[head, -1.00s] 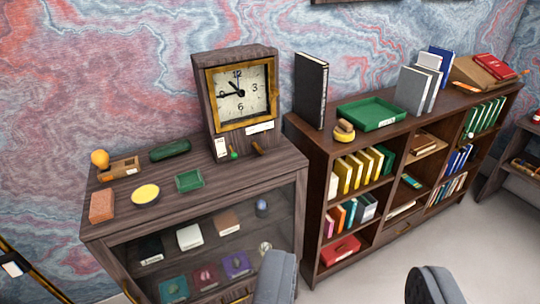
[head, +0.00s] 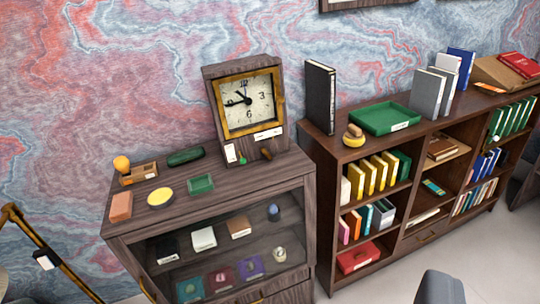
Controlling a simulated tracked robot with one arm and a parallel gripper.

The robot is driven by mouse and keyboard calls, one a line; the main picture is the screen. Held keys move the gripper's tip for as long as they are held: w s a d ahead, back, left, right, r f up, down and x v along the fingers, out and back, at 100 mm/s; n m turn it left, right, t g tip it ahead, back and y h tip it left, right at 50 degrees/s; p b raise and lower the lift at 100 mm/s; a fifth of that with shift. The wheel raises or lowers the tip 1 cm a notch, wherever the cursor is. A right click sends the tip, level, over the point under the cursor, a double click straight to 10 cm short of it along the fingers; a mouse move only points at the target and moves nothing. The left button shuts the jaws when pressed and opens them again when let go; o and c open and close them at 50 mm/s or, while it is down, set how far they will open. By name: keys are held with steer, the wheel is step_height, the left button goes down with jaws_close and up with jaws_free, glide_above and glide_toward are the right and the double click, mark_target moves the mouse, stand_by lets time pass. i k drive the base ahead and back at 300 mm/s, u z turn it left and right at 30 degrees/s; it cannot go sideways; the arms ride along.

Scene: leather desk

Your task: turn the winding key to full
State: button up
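The clock (head: 250,105) has a dark wooden case and a gold-framed white dial, and stands upright on the left cabinet. At the foot of its case are a white tag (head: 230,153), a small green knob (head: 242,160) and a small brown peg-like piece (head: 266,154). I cannot tell for sure which of these is the winding key. Of my gripper, only one grey finger (head: 440,288) shows at the bottom edge, right of centre. It is well away from the clock, with nothing visible against it. The rest of my gripper is out of frame.
The left cabinet (head: 215,215) bears an orange block (head: 121,207), a yellow disc (head: 160,196), a green dish (head: 201,184) and a dark green case (head: 185,156). A bookshelf (head: 325,150) with a green tray (head: 385,118) stands to the right. Pale floor is clear in front.

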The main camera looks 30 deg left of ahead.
mark_target(264, 150)
steer(key=z, duration=0.05)
steer(key=i, duration=1)
steer(key=u, duration=0.05)
